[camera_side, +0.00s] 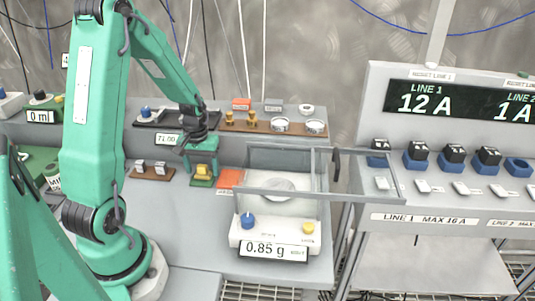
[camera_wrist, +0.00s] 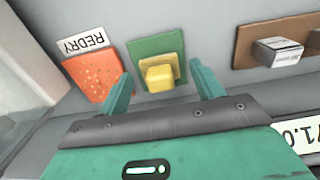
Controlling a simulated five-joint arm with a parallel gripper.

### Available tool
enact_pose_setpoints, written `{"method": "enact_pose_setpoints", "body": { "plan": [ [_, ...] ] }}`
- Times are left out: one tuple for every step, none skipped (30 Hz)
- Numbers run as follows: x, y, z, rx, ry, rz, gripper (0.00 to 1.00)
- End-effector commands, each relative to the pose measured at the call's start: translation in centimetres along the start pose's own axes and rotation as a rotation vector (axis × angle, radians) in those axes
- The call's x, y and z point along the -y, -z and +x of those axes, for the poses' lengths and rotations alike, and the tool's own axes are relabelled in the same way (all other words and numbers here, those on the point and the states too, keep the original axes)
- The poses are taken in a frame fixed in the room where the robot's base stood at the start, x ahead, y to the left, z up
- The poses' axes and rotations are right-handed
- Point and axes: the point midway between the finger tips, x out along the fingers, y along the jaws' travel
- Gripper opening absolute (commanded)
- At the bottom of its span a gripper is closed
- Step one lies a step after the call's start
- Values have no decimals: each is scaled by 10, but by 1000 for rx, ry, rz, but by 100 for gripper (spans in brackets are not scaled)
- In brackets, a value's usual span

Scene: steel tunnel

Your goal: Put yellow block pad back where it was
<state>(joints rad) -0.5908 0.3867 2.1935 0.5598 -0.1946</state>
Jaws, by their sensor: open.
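The yellow block (camera_wrist: 160,77) sits on a green pad (camera_wrist: 140,48) in the wrist view, with a flat yellow part around its base. The same block shows small in the side view (camera_side: 202,182), below my gripper (camera_side: 201,168). My gripper is open and empty. In the wrist view its two fingers (camera_wrist: 162,76) stand on either side of the block, apart from it. I cannot tell the height gap exactly. An orange pad (camera_wrist: 95,74) labelled REDRY lies left of the green pad.
A glass-walled balance (camera_side: 276,210) reading 0.85 g stands to the right, its door swung out. A brown tray (camera_wrist: 247,47) with silver blocks is on the other side. A wooden rack (camera_side: 270,125) with brass weights and dishes stands behind. A panel with dark switches (camera_side: 455,155) is far right.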

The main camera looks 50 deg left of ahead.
Motion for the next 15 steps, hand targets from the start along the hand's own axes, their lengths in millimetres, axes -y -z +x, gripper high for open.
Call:
{"method": "enact_pose_setpoints", "body": {
  "plan": [
    [0,1,-4,-2,0,0,66],
    [0,0,-6,-1,0,0,66],
    [0,1,-9,-2,0,0,66],
    [0,1,-12,-3,-1,0,66],
    [0,1,-15,-3,-1,0,66],
    [0,1,-19,-2,0,0,66],
    [0,1,-23,-4,-1,0,66],
    [0,1,-27,-4,-1,0,66],
    [0,1,-32,-4,-1,0,66],
    [0,1,-37,-5,-1,0,66],
    [0,1,-41,-5,-1,0,66],
    [0,1,-47,-5,-1,0,66],
    [0,1,-52,-5,-1,0,66],
    [0,1,-57,-5,-1,0,66],
    [0,1,-63,-4,-1,0,66]
  ]
}}
